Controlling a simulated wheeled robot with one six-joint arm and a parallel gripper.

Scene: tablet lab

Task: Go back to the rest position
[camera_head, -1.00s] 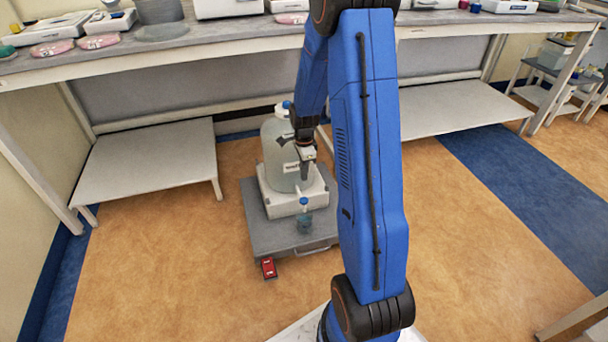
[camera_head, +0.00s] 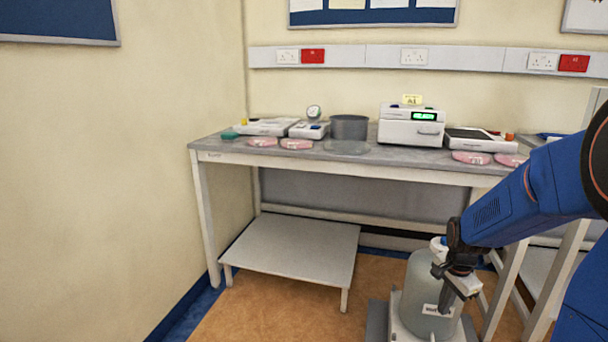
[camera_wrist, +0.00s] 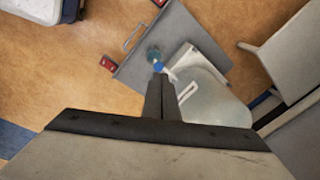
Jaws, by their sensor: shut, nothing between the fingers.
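My gripper (camera_head: 462,287) is at the lower right of the head view, at the end of my blue arm. It appears in front of a large translucent carboy (camera_head: 417,291) with a label, near its upper part; I cannot tell whether they touch. In the wrist view my gripper (camera_wrist: 161,97) points down with its fingers together and empty. The carboy (camera_wrist: 213,104) shows to the right of the fingers there.
The carboy stands on a grey wheeled platform (camera_wrist: 152,29) on the floor. A lab bench (camera_head: 225,149) with several instruments and pink dishes runs along the back wall. A low white table (camera_head: 290,250) stands under it at left. Floor left of the platform (camera_head: 265,306) is clear.

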